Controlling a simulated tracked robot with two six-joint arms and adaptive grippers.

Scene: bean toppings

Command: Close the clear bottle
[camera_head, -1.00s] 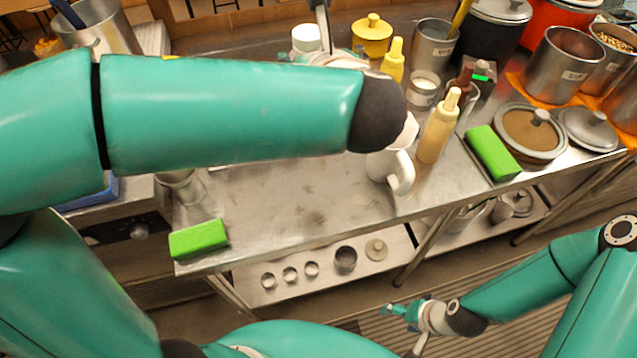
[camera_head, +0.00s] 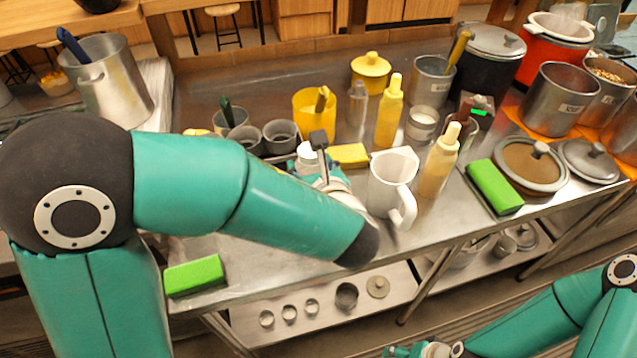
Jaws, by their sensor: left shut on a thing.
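A tall clear bottle (camera_head: 357,108) stands on the steel counter between a yellow cup and a yellow squeeze bottle. My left gripper (camera_head: 316,157) is over the middle of the counter, left of the white pitcher. It is shut on a white round-topped thing (camera_head: 306,154); the arm hides its lower part, so I cannot tell whether it is a cap or a capped container. The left gripper is in front and left of the clear bottle. My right gripper (camera_head: 404,351) is low at the bottom edge, cut off and away from the counter.
A white pitcher (camera_head: 391,180) and a tan squeeze bottle (camera_head: 438,163) stand right of my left gripper. Behind are the yellow cup (camera_head: 303,112), yellow squeeze bottle (camera_head: 389,114), yellow lidded pot (camera_head: 370,74) and grey cups (camera_head: 281,135). Green blocks lie near the front edge (camera_head: 195,275) and at right (camera_head: 494,187).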

